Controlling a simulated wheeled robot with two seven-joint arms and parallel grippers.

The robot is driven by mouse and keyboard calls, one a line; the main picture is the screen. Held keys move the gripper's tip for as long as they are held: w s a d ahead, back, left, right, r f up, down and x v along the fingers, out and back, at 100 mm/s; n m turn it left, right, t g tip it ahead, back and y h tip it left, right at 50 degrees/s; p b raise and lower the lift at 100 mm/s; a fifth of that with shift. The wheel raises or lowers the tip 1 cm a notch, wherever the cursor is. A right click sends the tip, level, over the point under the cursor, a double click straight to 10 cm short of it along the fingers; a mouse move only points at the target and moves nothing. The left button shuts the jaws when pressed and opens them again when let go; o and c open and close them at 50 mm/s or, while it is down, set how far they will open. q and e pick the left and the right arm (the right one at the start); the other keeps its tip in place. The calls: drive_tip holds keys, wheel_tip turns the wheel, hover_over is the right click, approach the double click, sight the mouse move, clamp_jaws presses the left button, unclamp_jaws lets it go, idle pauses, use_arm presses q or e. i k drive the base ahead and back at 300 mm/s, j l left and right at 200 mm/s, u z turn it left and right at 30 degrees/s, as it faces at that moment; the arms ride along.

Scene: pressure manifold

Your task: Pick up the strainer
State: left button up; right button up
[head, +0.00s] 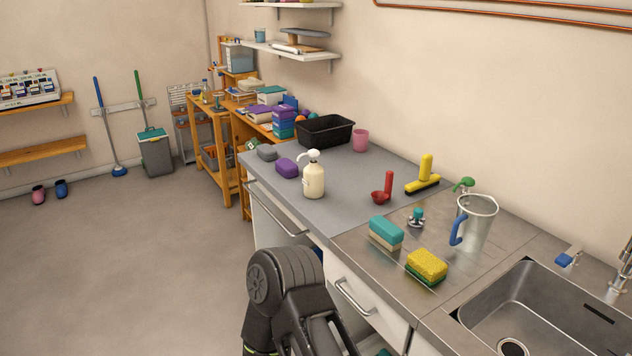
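A small metal piece with a teal knob (416,217) stands on the steel drainboard, between the teal sponge and the clear jug; it looks like a sink strainer. A red long-handled piece with a round cup-like end (382,192) lies behind it on the grey counter. I cannot tell for certain which of them is called the strainer. One of my dark arms shows at the bottom middle, in front of the counter drawers. Neither gripper's fingers are in view, and nothing held shows.
Close around the teal-knobbed piece are a teal sponge (386,232), a yellow sponge (427,265), a clear jug with blue handle (478,224) and a yellow brush (424,178). A soap pump bottle (313,176) stands left. The sink (540,315) is at right.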

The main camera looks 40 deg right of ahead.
sight(417, 220)
drive_tip(key=i, duration=2.3)
drive_tip(key=i+z, duration=0.15)
drive_tip(key=z, duration=4.2)
